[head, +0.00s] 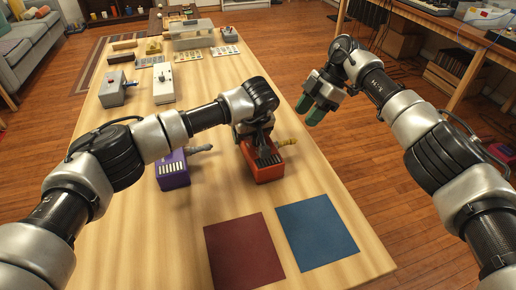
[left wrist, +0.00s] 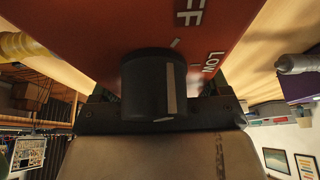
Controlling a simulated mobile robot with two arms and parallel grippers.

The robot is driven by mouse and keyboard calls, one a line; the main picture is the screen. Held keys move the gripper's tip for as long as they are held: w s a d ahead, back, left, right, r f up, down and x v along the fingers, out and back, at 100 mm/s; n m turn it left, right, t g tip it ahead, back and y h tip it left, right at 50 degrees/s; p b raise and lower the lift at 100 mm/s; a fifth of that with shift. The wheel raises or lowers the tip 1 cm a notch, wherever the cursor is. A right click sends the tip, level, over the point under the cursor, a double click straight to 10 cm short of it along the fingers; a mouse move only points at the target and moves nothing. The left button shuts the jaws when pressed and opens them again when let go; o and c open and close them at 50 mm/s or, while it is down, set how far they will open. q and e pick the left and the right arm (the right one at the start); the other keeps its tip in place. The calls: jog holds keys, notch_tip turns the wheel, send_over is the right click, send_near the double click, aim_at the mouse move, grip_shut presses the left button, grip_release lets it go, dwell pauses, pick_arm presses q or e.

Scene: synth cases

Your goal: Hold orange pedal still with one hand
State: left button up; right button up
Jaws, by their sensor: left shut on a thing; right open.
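The orange pedal (head: 270,176) stands on the wooden table, with a yellow plug (head: 286,142) at its right side. My left gripper (head: 259,143) is over its far part and shut on it; the fingertips are mostly hidden. In the left wrist view the pedal's orange face (left wrist: 150,25) fills the top middle, with a black knob (left wrist: 153,85) close to the gripper and white lettering beside it. My right gripper (head: 309,110) is open and empty, with green fingertips, above the table's right edge and apart from the pedal.
A purple pedal (head: 173,171) with a grey plug (head: 199,149) stands left of the orange one. A dark red mat (head: 243,252) and a blue mat (head: 317,232) lie in front. Grey (head: 112,90) and white (head: 163,84) pedals and a clear bin (head: 192,37) stand farther back.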

aim_at(291, 139)
jog(key=x, duration=0.9)
grip_shut()
jog(key=shift+d, duration=0.1)
jog(key=shift+w+d, duration=0.1)
jog(key=shift+w+d, duration=0.25)
jog(key=shift+d, duration=0.25)
jog(key=shift+w+d, duration=0.1)
jog(key=shift+d, duration=0.1)
jog(key=shift+w+d, duration=0.2)
jog(key=shift+d, duration=0.25)
jog(key=shift+w+d, duration=0.25)
jog(key=shift+d, duration=0.25)
